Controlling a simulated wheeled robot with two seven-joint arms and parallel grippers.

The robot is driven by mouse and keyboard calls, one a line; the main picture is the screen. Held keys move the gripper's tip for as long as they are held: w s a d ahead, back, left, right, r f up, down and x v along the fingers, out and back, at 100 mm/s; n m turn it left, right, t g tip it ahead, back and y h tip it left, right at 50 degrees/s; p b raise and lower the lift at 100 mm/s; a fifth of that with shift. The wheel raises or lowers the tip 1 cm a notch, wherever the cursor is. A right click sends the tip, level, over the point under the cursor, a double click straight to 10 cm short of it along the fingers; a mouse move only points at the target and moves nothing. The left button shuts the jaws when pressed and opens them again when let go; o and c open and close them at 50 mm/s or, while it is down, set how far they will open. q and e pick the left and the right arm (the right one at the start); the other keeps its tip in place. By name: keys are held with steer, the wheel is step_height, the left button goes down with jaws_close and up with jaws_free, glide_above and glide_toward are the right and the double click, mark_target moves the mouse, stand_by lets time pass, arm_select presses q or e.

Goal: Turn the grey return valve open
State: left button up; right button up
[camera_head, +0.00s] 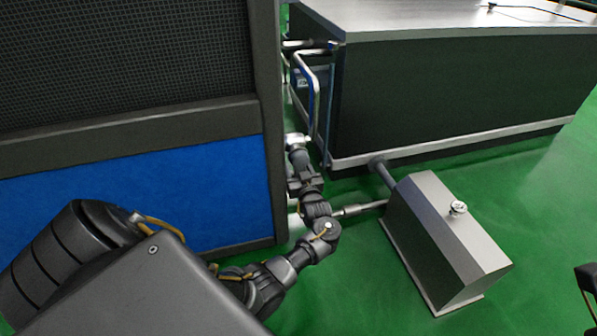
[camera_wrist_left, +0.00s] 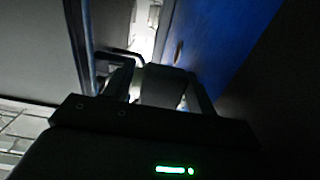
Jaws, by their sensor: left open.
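My left arm reaches into the gap between the blue cabinet and the dark metal tank. In the head view its gripper (camera_head: 299,158) points away from me, close to a pale metal fitting (camera_head: 297,141). I cannot tell for sure whether that fitting is the return valve. In the left wrist view the left gripper (camera_wrist_left: 160,73) has its two dark fingers apart, with a grey rounded body (camera_wrist_left: 165,88) between them. That view is dark, so I cannot tell whether the fingers touch it. No valve handle is clearly visible.
The blue-panelled cabinet (camera_head: 150,195) stands close on the left. The dark tank (camera_head: 450,90) stands on the right, with bent pipes (camera_head: 313,95) at its near end. A low metal box (camera_head: 442,235) joins it by a pipe.

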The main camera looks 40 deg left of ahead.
arm_select(q)
steer(key=shift+c, duration=0.3)
jaws_close()
